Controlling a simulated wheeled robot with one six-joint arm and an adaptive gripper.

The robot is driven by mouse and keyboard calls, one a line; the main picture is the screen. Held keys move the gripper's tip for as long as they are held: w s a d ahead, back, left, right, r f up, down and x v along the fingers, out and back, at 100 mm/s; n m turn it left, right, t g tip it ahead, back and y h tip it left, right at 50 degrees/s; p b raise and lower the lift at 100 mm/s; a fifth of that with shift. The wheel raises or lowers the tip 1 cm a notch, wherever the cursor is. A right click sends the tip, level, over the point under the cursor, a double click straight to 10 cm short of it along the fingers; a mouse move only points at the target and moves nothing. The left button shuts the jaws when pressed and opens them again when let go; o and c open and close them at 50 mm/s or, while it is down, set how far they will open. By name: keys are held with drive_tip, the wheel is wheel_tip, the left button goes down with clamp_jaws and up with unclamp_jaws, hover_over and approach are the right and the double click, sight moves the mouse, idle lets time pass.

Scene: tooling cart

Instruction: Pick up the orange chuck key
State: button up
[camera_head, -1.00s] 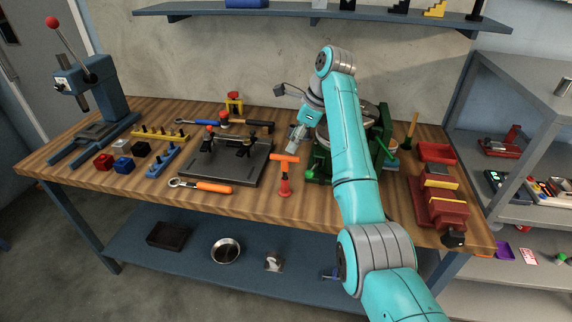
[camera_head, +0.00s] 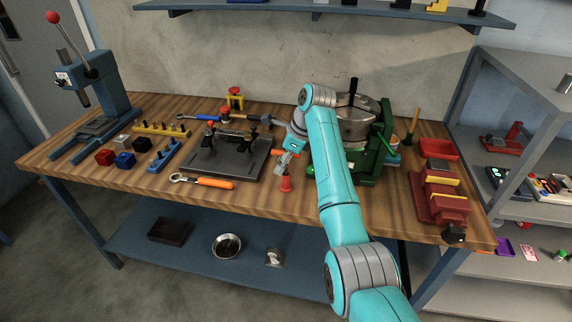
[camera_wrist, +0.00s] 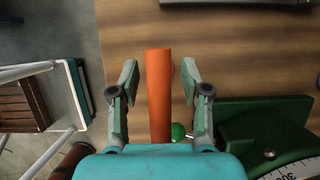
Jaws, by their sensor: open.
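The orange chuck key is a T-shaped tool standing on a red base (camera_head: 285,185) on the wooden bench. In the wrist view the bar of the orange chuck key (camera_wrist: 158,100) runs lengthwise between my fingers, with a gap to each fingertip. My gripper (camera_wrist: 158,74) is open and over the key. In the head view my gripper (camera_head: 284,162) is at the key's top and partly covers its crossbar, so I cannot tell there whether they touch.
A green rotary fixture (camera_head: 378,150) with a grey chuck stands close right of the key. A dark plate (camera_head: 215,165) with clamps lies to the left. An orange-handled wrench (camera_head: 214,183) lies in front of it. A red vise (camera_head: 440,203) sits at the bench's right end.

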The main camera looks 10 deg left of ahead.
clamp_jaws()
drive_tip(key=shift+r, duration=0.1)
wheel_tip(320, 180, up, 10)
drive_tip(key=shift+f, duration=0.1)
idle(0.5)
idle(0.5)
